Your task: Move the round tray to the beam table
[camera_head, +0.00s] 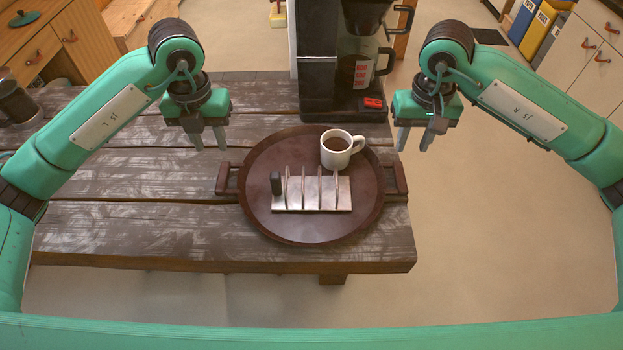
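The round tray (312,232) is dark brown, with a raised rim and a handle at its left and right sides. It lies flat on a weathered wooden plank table (130,233), near the table's right end. A white mug (336,155) of brown drink and a metal toast rack (312,194) stand on it. My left gripper (209,146) is open and empty, up and left of the left handle (222,178). My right gripper (413,147) is open and empty, above the right handle (400,178). I cannot tell which table is the beam table.
A black coffee maker (345,60) stands on the table just behind the tray. A dark cup-like object (15,103) is at the far left. Wooden cabinets (60,45) stand at the back left, white drawers (585,60) at the right. Floor (490,230) to the right is clear.

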